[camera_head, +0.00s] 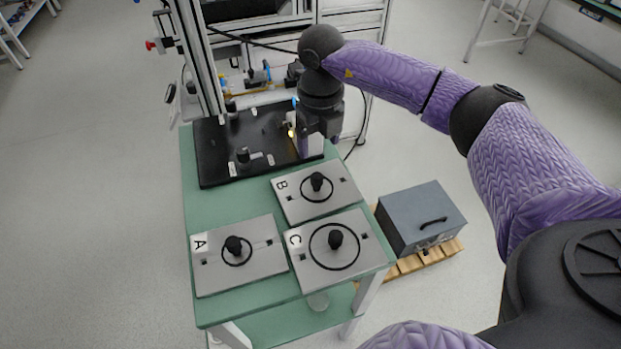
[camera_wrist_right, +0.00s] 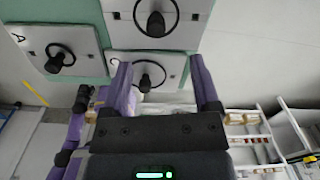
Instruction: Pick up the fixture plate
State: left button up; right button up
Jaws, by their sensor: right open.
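Three grey fixture plates lie flat on the green table (camera_head: 205,215), each with a black knob inside a black ring: plate A (camera_head: 265,265) at left, plate B (camera_head: 295,208) at upper right and plate C (camera_head: 365,258) at lower right. My right gripper (camera_head: 318,143) is open and empty, beyond the far edge of plate B and over the right end of a black base board. In the right wrist view, plate B (camera_wrist_right: 172,62) shows between and beyond the open fingers, with plate C (camera_wrist_right: 192,8) above it and plate A (camera_wrist_right: 82,38) at left. My left gripper is not visible.
The black base board (camera_head: 215,165) with small fittings lies at the table's back. A metal frame (camera_head: 195,60) stands behind it. A grey box (camera_head: 410,215) on a wooden pallet (camera_head: 405,265) stands on the floor right of the table. Bare tabletop lies left of plate B.

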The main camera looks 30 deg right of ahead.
aim_at(317, 176)
jog(key=f+b, duration=0.1)
jog(key=f, duration=0.2)
jog(key=f+b, duration=0.1)
jog(key=f, duration=0.2)
jog(key=f+b, duration=0.1)
jog(key=f, duration=0.2)
jog(key=shift+s+a+f, duration=0.2)
jog(key=shift+s+f, duration=0.05)
jog(key=shift+f, duration=0.1)
jog(key=shift+c, duration=0.6)
grip_shut()
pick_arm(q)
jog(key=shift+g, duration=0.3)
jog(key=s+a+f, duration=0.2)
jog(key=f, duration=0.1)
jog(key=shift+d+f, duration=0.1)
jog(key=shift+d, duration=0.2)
pick_arm(e)
jog(key=shift+r, duration=0.1)
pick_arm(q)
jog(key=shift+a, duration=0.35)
pick_arm(e)
jog(key=shift+w, duration=0.1)
